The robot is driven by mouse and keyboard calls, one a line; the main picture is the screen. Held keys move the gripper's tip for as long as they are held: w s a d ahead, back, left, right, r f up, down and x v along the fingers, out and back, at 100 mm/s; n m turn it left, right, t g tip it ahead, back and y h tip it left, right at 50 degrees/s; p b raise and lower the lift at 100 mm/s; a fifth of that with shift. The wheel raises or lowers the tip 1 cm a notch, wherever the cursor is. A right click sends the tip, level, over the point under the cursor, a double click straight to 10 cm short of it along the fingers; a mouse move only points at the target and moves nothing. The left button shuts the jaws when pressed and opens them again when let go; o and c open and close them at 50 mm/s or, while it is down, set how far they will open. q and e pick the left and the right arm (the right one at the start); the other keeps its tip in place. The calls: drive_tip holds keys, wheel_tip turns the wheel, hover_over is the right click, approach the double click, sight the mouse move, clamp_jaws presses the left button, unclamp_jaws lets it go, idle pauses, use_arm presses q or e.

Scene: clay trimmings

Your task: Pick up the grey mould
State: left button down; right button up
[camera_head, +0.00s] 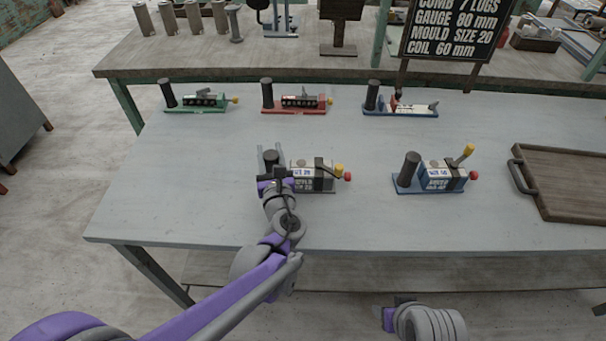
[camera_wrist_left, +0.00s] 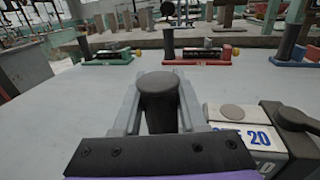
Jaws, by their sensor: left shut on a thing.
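The grey mould (camera_head: 312,176) stands near the front middle of the table, with a box-like body, a yellow knob, a red knob and a dark upright post at its left. In the left wrist view its body (camera_wrist_left: 240,138) reads 20 in blue. My left gripper (camera_head: 270,163) is shut on the dark post (camera_wrist_left: 158,92), with one finger on each side of it. The mould's base is mostly hidden in the wrist view. My right gripper (camera_head: 392,312) is low at the bottom edge, clear of the table, and its fingers are hard to make out.
A blue mould (camera_head: 440,175) stands to the right, beside a wooden tray (camera_head: 565,170). Behind are green (camera_head: 197,102), red (camera_head: 298,101) and blue (camera_head: 402,107) fixtures with dark posts. A sign (camera_head: 452,30) reads mould size 20. The table's front left is clear.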

use_arm(q)
drive_tip(key=shift+r, duration=0.1)
idle(0.8)
wheel_tip(320, 180, up, 9)
drive_tip(key=p, duration=0.3)
drive_tip(key=shift+f+b, duration=1.9)
drive_tip(key=shift+f, duration=1.1)
drive_tip(key=shift+f+b, duration=0.35)
drive_tip(key=shift+f, duration=0.1)
drive_tip(key=shift+f+b, duration=0.5)
drive_tip(key=shift+f, duration=0.5)
drive_tip(key=shift+f, duration=0.1)
